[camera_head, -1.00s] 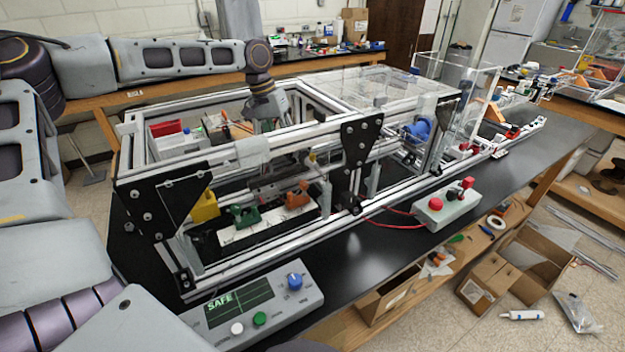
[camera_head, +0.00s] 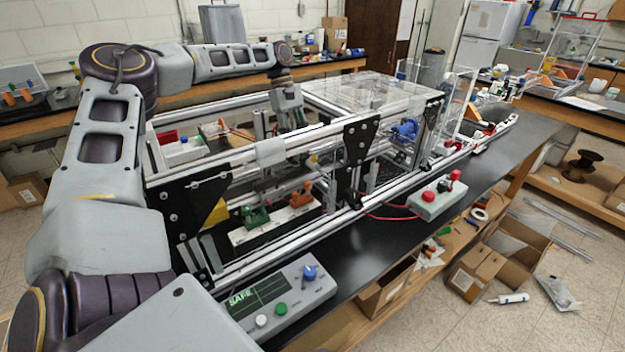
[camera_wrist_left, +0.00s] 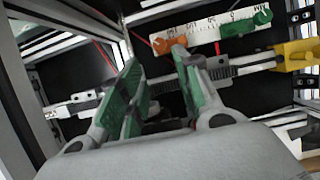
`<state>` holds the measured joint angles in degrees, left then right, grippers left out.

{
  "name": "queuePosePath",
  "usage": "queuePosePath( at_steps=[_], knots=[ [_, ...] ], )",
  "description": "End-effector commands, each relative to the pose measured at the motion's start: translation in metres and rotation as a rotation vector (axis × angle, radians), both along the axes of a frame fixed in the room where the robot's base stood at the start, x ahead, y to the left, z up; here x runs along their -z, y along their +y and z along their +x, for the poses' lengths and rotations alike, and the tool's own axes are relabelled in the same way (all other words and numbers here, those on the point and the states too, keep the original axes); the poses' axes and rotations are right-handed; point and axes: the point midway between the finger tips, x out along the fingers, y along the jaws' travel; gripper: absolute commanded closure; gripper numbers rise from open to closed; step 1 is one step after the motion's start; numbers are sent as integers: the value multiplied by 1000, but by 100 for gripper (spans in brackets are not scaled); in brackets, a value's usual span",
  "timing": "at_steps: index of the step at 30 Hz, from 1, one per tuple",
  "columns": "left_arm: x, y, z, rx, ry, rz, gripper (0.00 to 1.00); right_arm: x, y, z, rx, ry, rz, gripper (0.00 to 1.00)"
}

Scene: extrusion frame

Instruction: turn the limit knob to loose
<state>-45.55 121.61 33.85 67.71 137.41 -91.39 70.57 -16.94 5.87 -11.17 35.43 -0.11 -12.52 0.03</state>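A grey control box (camera_head: 262,312) lies on the black bench at the near end of the extrusion frame. On it are a blue knob (camera_head: 310,272), a green button (camera_head: 280,308), a white button (camera_head: 261,320) and a dark screen reading SAFE in green. The labels around the knob are too small to read, so its setting is unclear. My left gripper (camera_head: 298,122) points down inside the frame, well apart from the box. In the left wrist view its green-padded fingers (camera_wrist_left: 158,75) are apart with nothing between them. My right gripper is not in view.
The aluminium frame (camera_head: 236,268) surrounds my left gripper with rails and black plates. In it, orange (camera_head: 302,195) and green (camera_head: 256,217) clamps sit on a white scale (camera_head: 275,226). A second grey box (camera_head: 436,205) with red buttons stands right. The bench between the boxes is clear.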

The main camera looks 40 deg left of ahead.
Motion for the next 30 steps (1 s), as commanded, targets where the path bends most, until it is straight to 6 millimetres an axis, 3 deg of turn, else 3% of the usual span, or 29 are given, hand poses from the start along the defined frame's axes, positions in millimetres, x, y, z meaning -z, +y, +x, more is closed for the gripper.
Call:
queuePosePath(
  at_steps=[17,30],
  knots=[
    [5,-1,-1,-6,4,0,67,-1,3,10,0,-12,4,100],
    [50,-19,-6,-6,5,-2,67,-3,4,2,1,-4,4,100]
  ],
)
